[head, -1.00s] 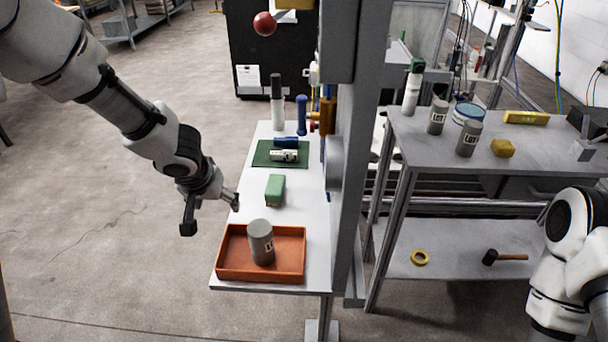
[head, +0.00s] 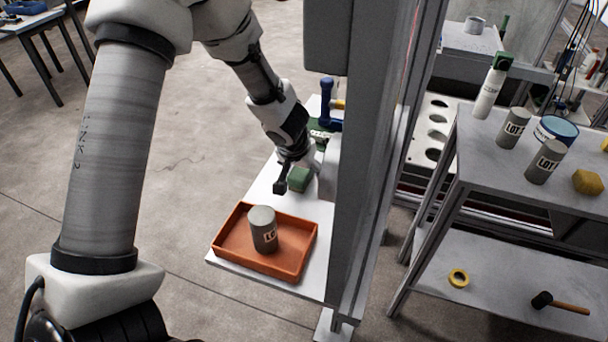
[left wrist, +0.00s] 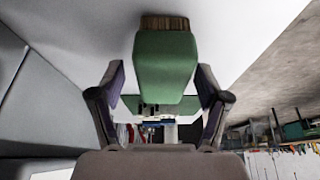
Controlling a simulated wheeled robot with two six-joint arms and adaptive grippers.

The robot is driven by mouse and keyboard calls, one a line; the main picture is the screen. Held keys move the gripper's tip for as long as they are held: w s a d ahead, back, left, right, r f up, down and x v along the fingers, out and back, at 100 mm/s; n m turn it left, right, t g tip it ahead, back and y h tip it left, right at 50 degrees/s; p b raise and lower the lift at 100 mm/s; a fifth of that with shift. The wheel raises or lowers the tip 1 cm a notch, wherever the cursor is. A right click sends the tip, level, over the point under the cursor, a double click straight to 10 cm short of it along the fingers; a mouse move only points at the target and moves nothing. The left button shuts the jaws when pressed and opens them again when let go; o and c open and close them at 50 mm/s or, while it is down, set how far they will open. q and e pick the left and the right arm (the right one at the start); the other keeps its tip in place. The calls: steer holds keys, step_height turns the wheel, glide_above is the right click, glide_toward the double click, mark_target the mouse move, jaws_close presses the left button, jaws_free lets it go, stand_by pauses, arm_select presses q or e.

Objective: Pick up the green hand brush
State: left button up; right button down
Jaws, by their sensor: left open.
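The green hand brush (head: 300,179) lies on the white table, behind the orange tray. In the left wrist view the brush (left wrist: 165,65) shows its green block and brown bristles, upside down in that picture. My left gripper (head: 290,182) is at the brush from the left side. In the left wrist view my left gripper (left wrist: 161,80) is open, one finger on each side of the brush, with a visible gap on both sides. How deep the brush sits between the fingers is hard to tell. My right gripper is out of view.
An orange tray (head: 228,247) with a grey LOT can (head: 263,230) stands at the table's near end. A tall grey gantry post (head: 345,200) rises close to the right of the brush. A blue-handled tool (head: 326,100) stands farther back. A grey shelf (head: 480,165) is at right.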

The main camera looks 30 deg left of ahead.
arm_select(q)
steer(key=shift+s+a+r, duration=0.1)
steer(key=shift+s, duration=0.05)
steer(key=shift+s+r, duration=0.1)
steer(key=c, duration=1.3)
steer(key=shift+o, duration=0.2)
step_height(320, 180, up, 10)
steer(key=p, duration=0.5)
steer(key=shift+p, duration=0.35)
steer(key=o, duration=0.5)
steer(key=c, duration=0.4)
steer(key=shift+o, duration=0.2)
